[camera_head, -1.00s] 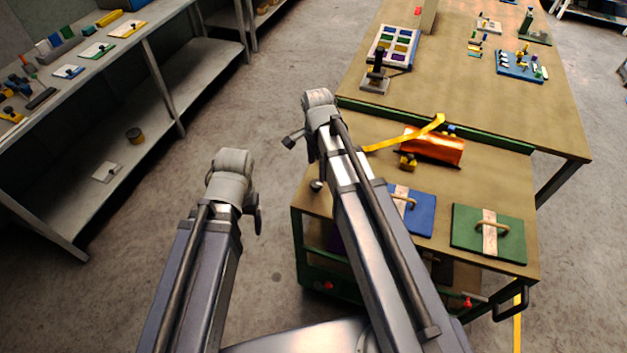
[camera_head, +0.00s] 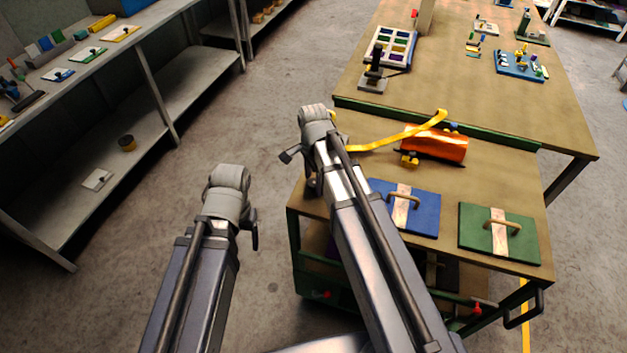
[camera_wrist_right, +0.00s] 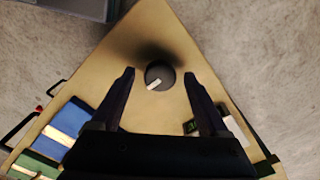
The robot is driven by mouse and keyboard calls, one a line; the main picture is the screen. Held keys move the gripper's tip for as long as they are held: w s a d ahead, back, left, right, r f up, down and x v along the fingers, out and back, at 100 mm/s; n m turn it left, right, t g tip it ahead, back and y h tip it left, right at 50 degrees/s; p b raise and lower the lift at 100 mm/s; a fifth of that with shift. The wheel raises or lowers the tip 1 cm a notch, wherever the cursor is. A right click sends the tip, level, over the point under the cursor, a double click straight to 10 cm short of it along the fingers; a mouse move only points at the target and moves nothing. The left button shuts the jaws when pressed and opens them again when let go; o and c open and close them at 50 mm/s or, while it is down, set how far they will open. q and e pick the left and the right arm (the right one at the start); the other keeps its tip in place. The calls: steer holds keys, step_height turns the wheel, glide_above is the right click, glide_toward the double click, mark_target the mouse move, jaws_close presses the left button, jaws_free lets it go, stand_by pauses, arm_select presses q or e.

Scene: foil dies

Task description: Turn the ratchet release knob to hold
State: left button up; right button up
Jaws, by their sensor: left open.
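The ratchet release knob (camera_wrist_right: 158,76) is a dark round knob with a pale pointer line, on the tan cart top near a corner. The pointer aims down and left in the right wrist view. My right gripper (camera_wrist_right: 159,78) is open, with one finger on each side of the knob and gaps between; I cannot tell its height above it. In the head view the right arm's wrist (camera_head: 315,125) is over the cart's left edge, and the knob is hidden. My left gripper (camera_head: 253,232) is open and empty, left of the cart, mostly hidden by its arm.
On the cart (camera_head: 335,210) are an orange roll (camera_head: 440,146) with a yellow strap (camera_head: 405,135), a blue panel (camera_head: 422,212) and a green panel (camera_head: 480,240), both with handles. A larger table (camera_head: 450,95) adjoins behind. A shelf (camera_head: 150,80) stands left across clear floor.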

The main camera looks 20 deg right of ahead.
jaws_close()
stand_by(0.4)
steer(key=n, duration=0.4)
steer(key=shift+n, duration=0.4)
steer(key=n, duration=0.4)
steer(key=shift+n, duration=0.3)
steer(key=n, duration=0.4)
steer(key=shift+n, duration=2.2)
